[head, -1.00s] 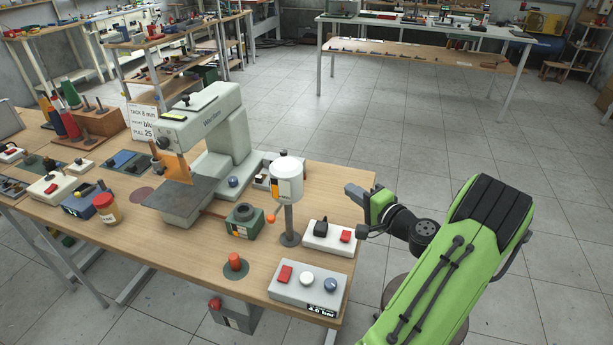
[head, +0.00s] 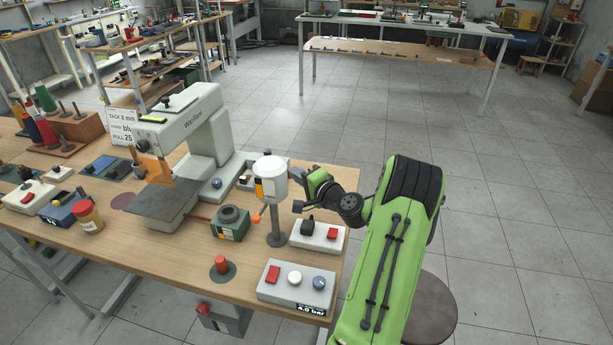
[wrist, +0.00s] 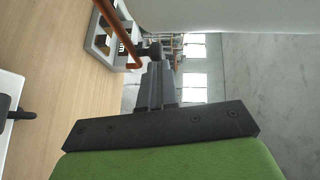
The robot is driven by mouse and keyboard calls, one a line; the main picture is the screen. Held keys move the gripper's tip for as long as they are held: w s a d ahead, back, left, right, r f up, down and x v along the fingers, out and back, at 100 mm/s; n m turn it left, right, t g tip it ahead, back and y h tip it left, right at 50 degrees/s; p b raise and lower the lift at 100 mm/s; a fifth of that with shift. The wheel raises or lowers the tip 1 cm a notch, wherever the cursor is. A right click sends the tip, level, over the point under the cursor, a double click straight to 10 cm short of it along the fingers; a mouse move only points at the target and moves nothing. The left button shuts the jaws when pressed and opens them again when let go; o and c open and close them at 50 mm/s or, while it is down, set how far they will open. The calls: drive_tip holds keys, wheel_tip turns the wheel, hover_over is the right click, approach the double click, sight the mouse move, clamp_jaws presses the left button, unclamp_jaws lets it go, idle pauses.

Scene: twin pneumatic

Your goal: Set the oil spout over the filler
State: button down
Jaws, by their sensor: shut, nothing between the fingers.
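My gripper (wrist: 154,68) is shut and empty, close to the canister. In the head view its tips are partly hidden behind the canister.
A white switch box (head: 318,237) stands right of the post, and a grey control panel (head: 296,288) in front. A red knob (head: 221,265) is at the front edge. The press (head: 190,130) stands behind the green box.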

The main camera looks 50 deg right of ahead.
drive_tip(key=shift+w, duration=0.1)
idle(0.3)
drive_tip(key=w+n+y, duration=0.1)
drive_tip(key=y, duration=0.1)
drive_tip(key=w+n+y, duration=0.1)
drive_tip(key=n+y, duration=0.1)
drive_tip(key=w+n+y, duration=0.1)
drive_tip(key=y, duration=0.1)
drive_tip(key=shift+w+a+n+y+p, duration=0.3)
drive_tip(key=shift+a+n+y+p, duration=0.05)
drive_tip(key=shift+n+y, duration=0.05)
drive_tip(key=w+a+n+g+y+b, duration=0.1)
drive_tip(key=w+a+n+g+y, duration=0.4)
drive_tip(key=a+n+g+y, duration=0.1)
drive_tip(key=shift+w+a+n+y+b, duration=0.2)
drive_tip(key=shift+a+n+y+b, duration=0.25)
drive_tip(key=shift+y, duration=0.95)
drive_tip(key=shift+a+n, duration=0.15)
drive_tip(key=shift+n, duration=0.2)
